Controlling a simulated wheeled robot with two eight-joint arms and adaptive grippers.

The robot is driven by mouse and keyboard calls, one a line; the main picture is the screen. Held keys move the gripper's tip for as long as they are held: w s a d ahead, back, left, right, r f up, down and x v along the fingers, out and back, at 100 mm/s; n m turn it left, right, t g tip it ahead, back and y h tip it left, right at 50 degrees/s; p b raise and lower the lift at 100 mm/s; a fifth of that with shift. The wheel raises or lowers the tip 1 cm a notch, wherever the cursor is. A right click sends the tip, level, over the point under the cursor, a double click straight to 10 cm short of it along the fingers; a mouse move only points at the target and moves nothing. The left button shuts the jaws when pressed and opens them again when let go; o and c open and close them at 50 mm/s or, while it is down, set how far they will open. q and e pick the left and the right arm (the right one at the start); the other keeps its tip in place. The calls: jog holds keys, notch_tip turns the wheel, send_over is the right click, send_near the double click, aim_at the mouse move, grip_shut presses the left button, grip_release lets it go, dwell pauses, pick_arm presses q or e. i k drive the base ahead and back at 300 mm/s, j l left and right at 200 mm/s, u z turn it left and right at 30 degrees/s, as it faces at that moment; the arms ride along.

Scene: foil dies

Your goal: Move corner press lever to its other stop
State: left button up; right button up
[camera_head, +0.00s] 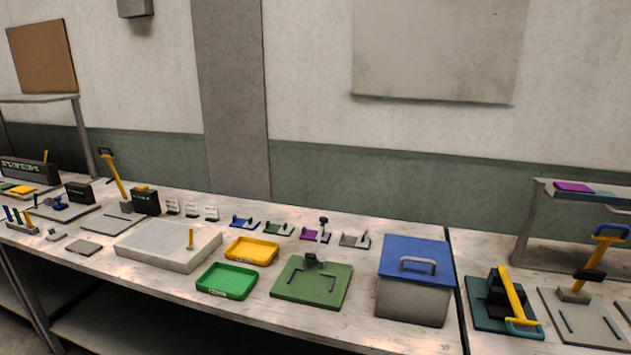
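Neither of my grippers is in view. Several levered devices stand on the benches, and I cannot tell which is the corner press. At the right, a teal plate (480,318) bears a dark block (492,290) with a yellow lever (514,294) tilted down toward the front edge. At the far right, a grey plate (556,325) bears a raised lever with a blue handle (610,232). At the back left, a yellow lever (116,178) with a dark handle stands raised, leaning left, beside a dark box (145,202).
A blue-lidded grey box (412,300) stands left of the teal plate. A green tray (227,281), a yellow tray (252,250) and a pale slab (165,247) lie left of the green plate. Small coloured holders line the back. A raised shelf (590,195) stands at the far right.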

aim_at(507, 296)
jog(key=z, duration=1.45)
jog(key=i+l+u, duration=0.65)
jog(key=i+l, duration=0.2)
jog(key=l, duration=0.15)
